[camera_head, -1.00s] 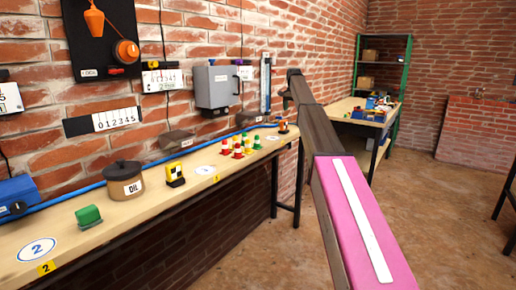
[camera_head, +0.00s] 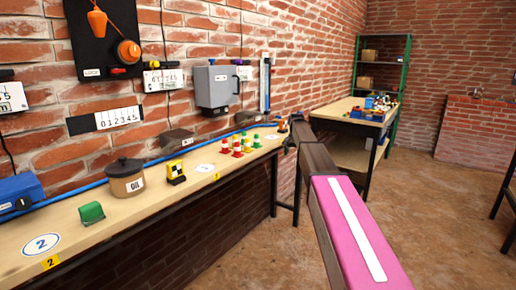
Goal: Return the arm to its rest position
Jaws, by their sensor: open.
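My arm reaches forward from the bottom right, with a pink link with a white stripe close by and a dark link beyond it. My gripper (camera_head: 290,143) is the small dark end at the far tip of the arm, by the right end of the wall bench (camera_head: 120,221). It is open, and nothing shows held in it. Its fingers are small and partly hidden by the arm. A small orange and dark object (camera_head: 282,126) stands on the bench just behind the gripper; I cannot tell whether they touch.
The bench carries an oil pot (camera_head: 126,182), a green block (camera_head: 91,212), a yellow-black block (camera_head: 176,173) and several small cones (camera_head: 237,148). A grey box (camera_head: 217,88) hangs on the brick wall. A second table (camera_head: 345,109) stands beyond the arm.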

